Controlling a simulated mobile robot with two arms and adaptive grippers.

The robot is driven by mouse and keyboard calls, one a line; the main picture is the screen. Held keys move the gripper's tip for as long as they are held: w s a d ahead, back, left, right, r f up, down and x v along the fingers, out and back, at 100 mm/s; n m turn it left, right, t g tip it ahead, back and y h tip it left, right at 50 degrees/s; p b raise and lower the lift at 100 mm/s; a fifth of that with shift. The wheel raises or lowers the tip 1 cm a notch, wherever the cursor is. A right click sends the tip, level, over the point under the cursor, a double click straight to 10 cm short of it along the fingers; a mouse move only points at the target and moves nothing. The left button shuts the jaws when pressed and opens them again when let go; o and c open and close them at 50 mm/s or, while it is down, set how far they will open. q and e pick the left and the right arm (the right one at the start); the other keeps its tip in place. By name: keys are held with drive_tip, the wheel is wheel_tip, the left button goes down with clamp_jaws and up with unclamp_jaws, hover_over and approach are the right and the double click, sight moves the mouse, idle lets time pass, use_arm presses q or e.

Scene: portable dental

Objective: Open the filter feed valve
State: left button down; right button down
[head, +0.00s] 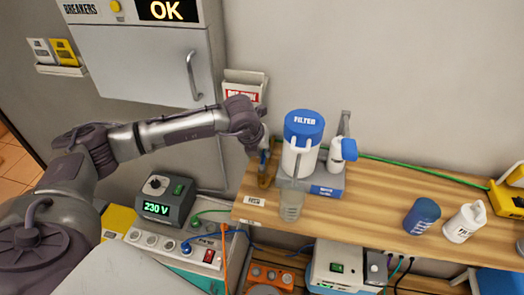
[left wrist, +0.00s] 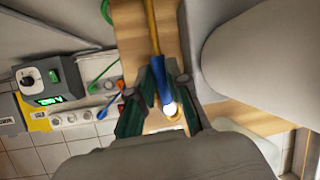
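The white filter canister (head: 297,158) with a blue lid marked FILTER stands on a grey-blue base at the back left of the wooden bench. My left gripper (head: 266,163) points down just left of the canister. In the left wrist view, a blue lever-like part (left wrist: 159,82) on a yellow-orange line lies between the dark green fingers of my left gripper (left wrist: 163,92). A pale round end shows at its near side. The fingers stand apart around it, with a gap seeming to show at the right finger. Whether they touch it is unclear. My right gripper is out of view.
A clear cup (head: 291,205) stands in front of the filter. A white and blue fitting (head: 343,150) is at its right. A blue cup (head: 422,215) and white bottle (head: 466,222) stand farther right. A 230 V unit (head: 166,200) sits left below. The bench middle is clear.

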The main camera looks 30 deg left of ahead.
use_arm(q)
drive_tip(key=shift+f, duration=0.15)
drive_tip(key=shift+f+m+b, duration=0.15)
drive_tip(key=shift+m+b, duration=0.25)
drive_tip(key=shift+b, duration=0.35)
drive_tip(key=shift+d+r+m+h+b, duration=0.1)
drive_tip(key=shift+r+m+h+b, duration=0.1)
drive_tip(key=shift+m+h+b, duration=0.1)
drive_tip(key=c, duration=1.1)
unclamp_jaws()
drive_tip(key=shift+w, duration=0.1)
drive_tip(key=shift+c, duration=0.2)
drive_tip(key=shift+r, duration=0.1)
